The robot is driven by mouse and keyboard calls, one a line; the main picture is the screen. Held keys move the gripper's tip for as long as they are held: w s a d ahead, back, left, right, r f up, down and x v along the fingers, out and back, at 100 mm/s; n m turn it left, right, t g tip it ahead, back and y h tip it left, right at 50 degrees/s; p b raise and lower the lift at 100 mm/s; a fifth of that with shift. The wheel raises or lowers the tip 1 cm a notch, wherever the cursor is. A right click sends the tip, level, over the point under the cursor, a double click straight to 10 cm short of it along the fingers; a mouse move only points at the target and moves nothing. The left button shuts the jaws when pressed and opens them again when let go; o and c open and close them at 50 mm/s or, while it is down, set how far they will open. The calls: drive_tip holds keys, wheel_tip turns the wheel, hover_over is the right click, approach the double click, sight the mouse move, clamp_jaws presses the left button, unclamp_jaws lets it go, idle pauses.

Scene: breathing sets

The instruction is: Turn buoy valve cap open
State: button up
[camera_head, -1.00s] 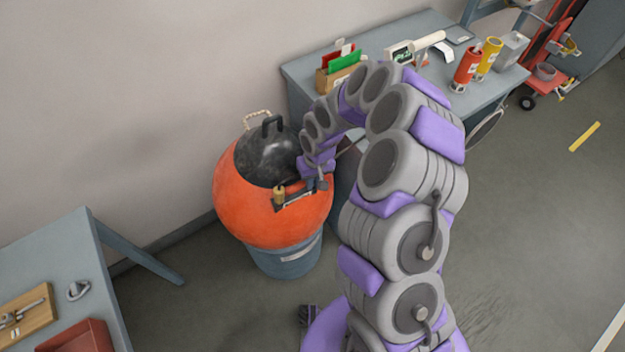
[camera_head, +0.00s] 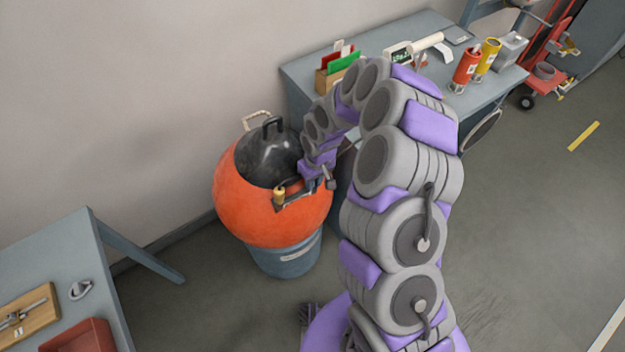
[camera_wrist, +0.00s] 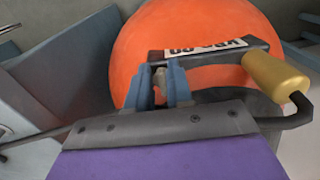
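The orange buoy (camera_head: 250,220) has a black domed top with a handle and sits on a blue-grey drum. It fills the back of the wrist view (camera_wrist: 190,30). A dark bracket (camera_wrist: 215,52) with a lettered label and a gold cylinder (camera_wrist: 275,75) is on its side. The gold cylinder also shows in the head view (camera_head: 279,195). My gripper (camera_wrist: 160,85) is at the bracket's left end, with its two blue fingers either side of a small grey-tan piece (camera_wrist: 159,78). I cannot tell whether this piece is the valve cap or whether the fingers press on it.
A blue-grey drum (camera_head: 285,262) stands under the buoy. A bench (camera_head: 300,72) behind my arm carries a file box, a red can and a yellow can. Another table (camera_head: 45,255) is at the lower left. The floor between this table and the drum is clear.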

drive_tip(key=shift+o, duration=1.1)
drive_tip(key=shift+r, duration=0.1)
drive_tip(key=shift+w+r, duration=0.1)
drive_tip(key=shift+r, duration=0.25)
wheel_tip(320, 180, up, 16)
drive_tip(key=d+p, duration=0.1)
drive_tip(key=p, duration=0.1)
drive_tip(key=shift+w+d+r, duration=0.15)
drive_tip(key=shift+w+d, duration=0.1)
